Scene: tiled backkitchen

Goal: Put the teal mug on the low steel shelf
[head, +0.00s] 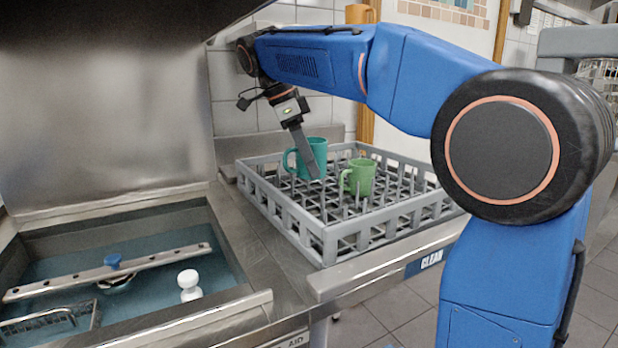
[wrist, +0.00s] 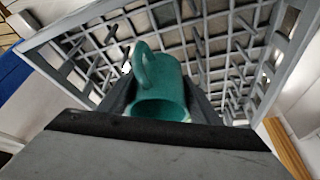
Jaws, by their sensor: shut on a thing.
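The teal mug (head: 311,157) is upright at the back of the grey dish rack in the head view, its handle to the left. It also shows in the wrist view (wrist: 160,92), between the fingers, with its open mouth toward the camera. My gripper (head: 308,165) is shut on the teal mug; the near finger covers part of its wall in the head view. I cannot tell whether the mug's base touches the rack. The low steel shelf cannot be made out for certain in either view.
A green mug (head: 358,178) stands in the grey rack (head: 330,243), just right of the teal mug. The rack sits on a steel counter marked CLEAN. A sunken wash basin (head: 120,285) lies to the left. An orange mug (head: 360,13) is high at the back.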

